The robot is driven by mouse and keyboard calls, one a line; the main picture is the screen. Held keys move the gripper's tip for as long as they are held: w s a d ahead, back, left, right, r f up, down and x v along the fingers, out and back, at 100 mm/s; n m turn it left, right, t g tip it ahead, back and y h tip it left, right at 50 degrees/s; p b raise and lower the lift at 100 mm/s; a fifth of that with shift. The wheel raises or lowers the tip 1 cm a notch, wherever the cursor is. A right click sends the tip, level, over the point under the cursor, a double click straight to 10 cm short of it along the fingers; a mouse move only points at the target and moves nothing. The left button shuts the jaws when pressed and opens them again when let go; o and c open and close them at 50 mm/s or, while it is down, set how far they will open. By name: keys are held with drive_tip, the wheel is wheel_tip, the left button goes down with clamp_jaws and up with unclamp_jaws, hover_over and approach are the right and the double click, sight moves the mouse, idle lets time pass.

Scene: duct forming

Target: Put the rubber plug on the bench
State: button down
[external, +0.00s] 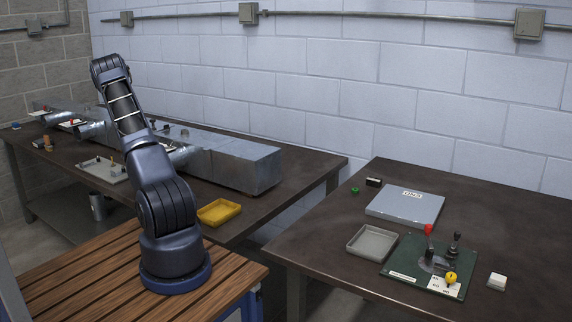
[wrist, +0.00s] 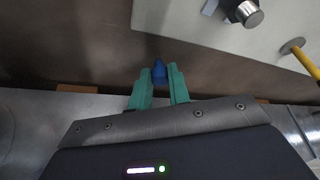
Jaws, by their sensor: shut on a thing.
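My gripper (wrist: 159,82) has green fingers and is shut on a small blue piece, which looks like the rubber plug (wrist: 159,72). The plug's tip points away from the gripper, over a dark brown surface (wrist: 75,60) that looks like the bench top. I cannot tell whether the plug touches that surface. In the external view my arm leans over the left bench (external: 308,166), and my gripper and the plug are hidden there.
In the wrist view, a pale panel (wrist: 200,35) with a metal knob (wrist: 246,13) and a yellow-handled tool (wrist: 308,62) lies at upper right. Bare brown surface shows at upper left.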

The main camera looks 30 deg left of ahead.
drive_tip(key=shift+f, duration=0.1)
drive_tip(key=c, duration=1.3)
unclamp_jaws()
drive_tip(key=v, duration=1.2)
drive_tip(key=shift+w, duration=0.1)
